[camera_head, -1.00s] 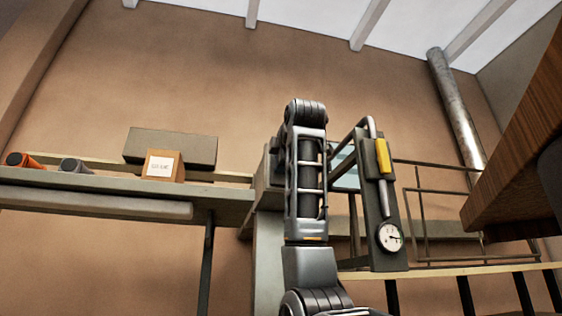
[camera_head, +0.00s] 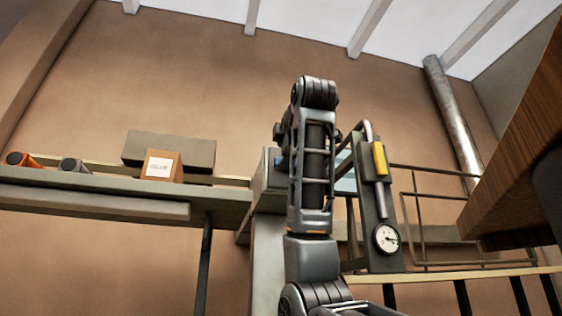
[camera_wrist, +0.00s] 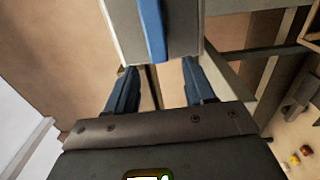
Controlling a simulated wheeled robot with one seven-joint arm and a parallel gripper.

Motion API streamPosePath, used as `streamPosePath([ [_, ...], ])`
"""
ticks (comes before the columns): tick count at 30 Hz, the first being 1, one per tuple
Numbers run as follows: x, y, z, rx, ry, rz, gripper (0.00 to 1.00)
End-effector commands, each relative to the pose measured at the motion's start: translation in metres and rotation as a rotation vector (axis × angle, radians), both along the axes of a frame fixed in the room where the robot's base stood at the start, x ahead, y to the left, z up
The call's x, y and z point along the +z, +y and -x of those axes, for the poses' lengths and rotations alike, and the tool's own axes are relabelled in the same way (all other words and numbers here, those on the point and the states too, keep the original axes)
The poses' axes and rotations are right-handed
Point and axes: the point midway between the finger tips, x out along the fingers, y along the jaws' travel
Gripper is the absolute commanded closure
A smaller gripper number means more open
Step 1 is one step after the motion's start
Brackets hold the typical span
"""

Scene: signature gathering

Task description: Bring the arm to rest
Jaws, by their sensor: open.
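My gripper (camera_wrist: 159,75) shows in the wrist view with its two blue fingers apart and nothing between them. A pale grey box-shaped thing (camera_wrist: 122,28) with a blue strip (camera_wrist: 153,30) lies past the fingertips at the top of the wrist view. I cannot tell whether the fingertips touch it. In the head view my arm (camera_head: 314,170) stands upright in the middle, bent at its top joint. The gripper cannot be made out there.
A wall shelf (camera_head: 120,198) at left holds a cardboard box (camera_head: 162,166), a grey case (camera_head: 190,150) and two cylinders. A panel with a gauge (camera_head: 386,239) and yellow handle (camera_head: 379,158) stands right of my arm. A wooden edge (camera_head: 500,190) juts in at right.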

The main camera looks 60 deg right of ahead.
Motion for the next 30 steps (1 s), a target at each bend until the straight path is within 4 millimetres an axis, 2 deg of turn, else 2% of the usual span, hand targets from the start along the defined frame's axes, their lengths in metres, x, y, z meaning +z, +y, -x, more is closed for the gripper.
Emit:
streamPosePath([
  [5, 0.000, 0.007, 0.006, 0.000, 0.001, -0.001, 0.47],
  [22, 0.001, 0.006, 0.006, 0.000, 0.001, -0.001, 0.47],
  [26, 0.016, 0.007, 0.006, 0.000, 0.000, 0.000, 0.47],
  [30, 0.043, 0.007, 0.006, 0.000, 0.000, 0.000, 0.47],
])
